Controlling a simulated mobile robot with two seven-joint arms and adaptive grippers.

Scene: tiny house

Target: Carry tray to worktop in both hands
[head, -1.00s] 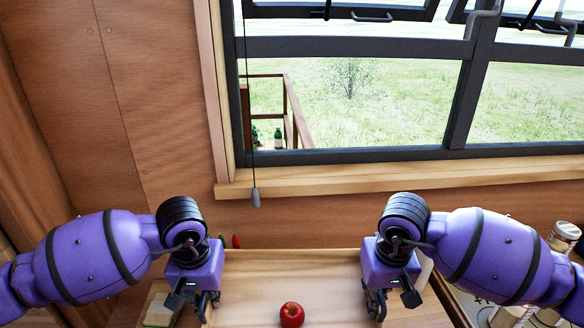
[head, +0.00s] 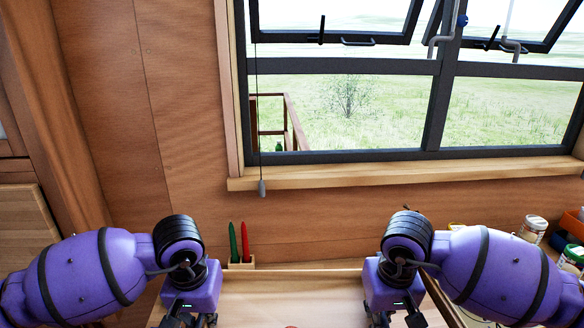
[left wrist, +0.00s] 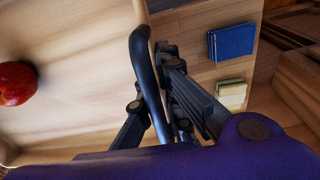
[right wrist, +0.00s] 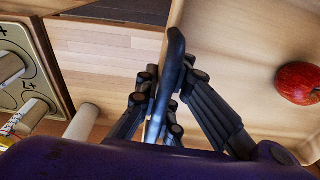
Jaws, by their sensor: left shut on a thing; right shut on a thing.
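The pale wooden tray (head: 290,286) lies in front of me at the bottom of the head view, its near part cut off. A red apple (right wrist: 297,83) sits on it; in the left wrist view the apple (left wrist: 16,83) is at the left edge. My left gripper (head: 190,320) is shut on the tray's dark left handle (left wrist: 146,70). My right gripper (head: 382,320) is shut on the dark right handle (right wrist: 175,75). I cannot tell whether the tray touches the wooden surface beneath it.
A holder with a green and a red pen (head: 241,244) stands beyond the tray's left far corner. A blue book (left wrist: 231,41) and a pale green block (left wrist: 231,93) lie left of the tray. A window sill (head: 400,172) is ahead.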

